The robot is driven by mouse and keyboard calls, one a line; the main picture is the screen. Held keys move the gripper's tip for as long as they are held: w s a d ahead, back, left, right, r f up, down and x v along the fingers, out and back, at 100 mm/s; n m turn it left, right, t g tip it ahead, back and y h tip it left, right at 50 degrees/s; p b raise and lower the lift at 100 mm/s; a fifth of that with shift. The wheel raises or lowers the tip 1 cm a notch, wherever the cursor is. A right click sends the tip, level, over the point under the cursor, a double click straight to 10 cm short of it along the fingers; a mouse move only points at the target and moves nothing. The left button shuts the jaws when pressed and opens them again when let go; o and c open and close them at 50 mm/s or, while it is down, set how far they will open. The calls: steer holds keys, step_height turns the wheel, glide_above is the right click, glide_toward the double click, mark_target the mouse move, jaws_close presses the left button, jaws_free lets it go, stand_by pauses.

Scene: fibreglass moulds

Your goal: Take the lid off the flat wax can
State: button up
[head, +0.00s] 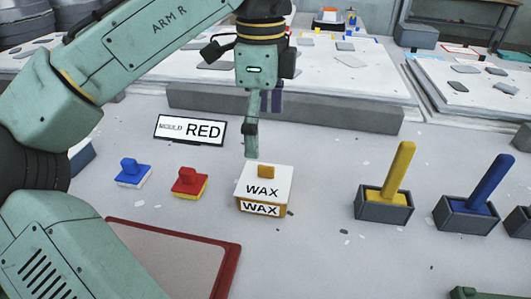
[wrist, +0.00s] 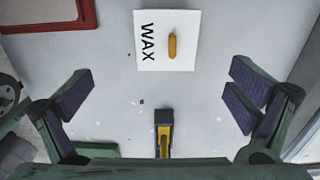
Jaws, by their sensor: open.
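The flat wax can (head: 284,209) stands on the grey table in the head view, with an orange-brown body and a white WAX label. Its square white lid (head: 253,188) is on top, marked WAX, with a small orange knob (head: 266,171). In the wrist view the lid (wrist: 183,21) is at the top centre and its knob (wrist: 172,45) points up at the camera. My gripper (head: 256,148) hangs above and behind the can in the head view, apart from the knob. In the wrist view its fingers (wrist: 161,82) are wide apart with nothing between them.
Blue (head: 132,173) and red (head: 189,182) handled blocks stand left of the can. Yellow (head: 400,175) and blue (head: 488,183) handled tools stand in grey holders to the right. A MOULD RED sign (head: 190,131) is behind. A red-rimmed tray (head: 232,262) lies in front left.

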glide_above(265, 181)
steer(key=f, duration=0.4)
steer(key=shift+a+f+b, duration=0.25)
steer(key=shift+f+b, duration=0.15)
steer(key=shift+w+d+f, duration=0.1)
steer(key=shift+d+f, duration=0.05)
steer(key=shift+f, duration=1.35)
steer(key=shift+w+d+f, duration=0.1)
steer(key=shift+f, duration=1.35)
steer(key=shift+c, duration=0.4)
steer(key=c, duration=1.3)
steer(key=shift+s, duration=0.1)
steer(key=c, duration=0.6)
steer(key=shift+f, duration=0.1)
steer(key=c, duration=0.3)
